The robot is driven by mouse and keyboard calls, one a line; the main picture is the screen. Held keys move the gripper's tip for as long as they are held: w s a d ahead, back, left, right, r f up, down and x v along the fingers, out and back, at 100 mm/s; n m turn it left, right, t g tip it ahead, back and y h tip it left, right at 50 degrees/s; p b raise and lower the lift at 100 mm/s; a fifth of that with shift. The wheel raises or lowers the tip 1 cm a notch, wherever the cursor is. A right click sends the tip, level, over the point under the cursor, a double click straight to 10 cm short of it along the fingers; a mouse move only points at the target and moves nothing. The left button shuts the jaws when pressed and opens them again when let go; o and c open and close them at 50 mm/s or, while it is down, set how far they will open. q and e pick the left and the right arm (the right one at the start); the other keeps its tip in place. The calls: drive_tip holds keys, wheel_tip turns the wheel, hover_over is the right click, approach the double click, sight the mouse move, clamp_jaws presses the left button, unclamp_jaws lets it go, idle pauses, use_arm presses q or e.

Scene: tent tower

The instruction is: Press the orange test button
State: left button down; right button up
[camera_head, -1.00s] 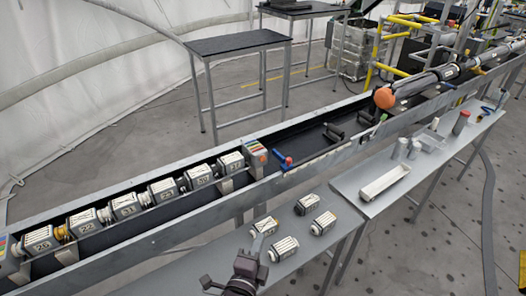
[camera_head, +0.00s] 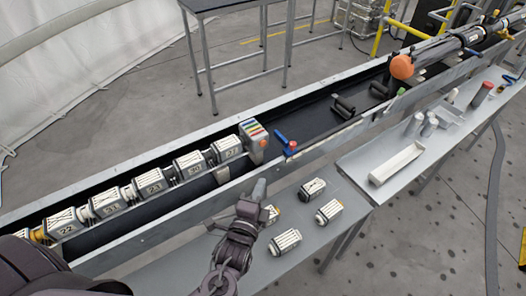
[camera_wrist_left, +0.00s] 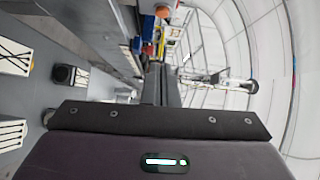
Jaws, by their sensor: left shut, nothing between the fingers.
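A grey end box (camera_head: 252,131) with coloured stripes stands in the trough at the end of the module row. A small orange button (camera_head: 263,143) shows on its near right side. My left gripper (camera_head: 260,187) is shut and empty, above the near side of the trough and below the box in the head view, apart from the button. Its closed fingers (camera_wrist_left: 161,84) point up the left wrist view. A small orange patch (camera_wrist_left: 162,12) shows beyond them there; I cannot tell if it is the button. My right gripper is not in view.
Numbered modules (camera_head: 152,184) lie in a row in the trough. A blue-and-red handle (camera_head: 287,144) sits right of the box. Loose modules (camera_head: 285,242) lie on the near bench beside my arm. A larger orange ball (camera_head: 402,67) caps a tube farther right.

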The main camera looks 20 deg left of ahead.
use_arm(q)
drive_tip(key=p, duration=0.2)
approach(263, 144)
drive_tip(key=d, duration=0.4)
drive_tip(key=w, duration=0.2)
drive_tip(key=w+a+p, duration=0.1)
drive_tip(key=w, duration=0.1)
drive_tip(key=w+a, duration=0.1)
drive_tip(key=w, duration=0.1)
drive_tip(key=shift+a, duration=0.1)
drive_tip(key=shift+w+a+f+p, duration=0.15)
drive_tip(key=shift+w+a+p, duration=0.2)
drive_tip(key=shift+a, duration=0.2)
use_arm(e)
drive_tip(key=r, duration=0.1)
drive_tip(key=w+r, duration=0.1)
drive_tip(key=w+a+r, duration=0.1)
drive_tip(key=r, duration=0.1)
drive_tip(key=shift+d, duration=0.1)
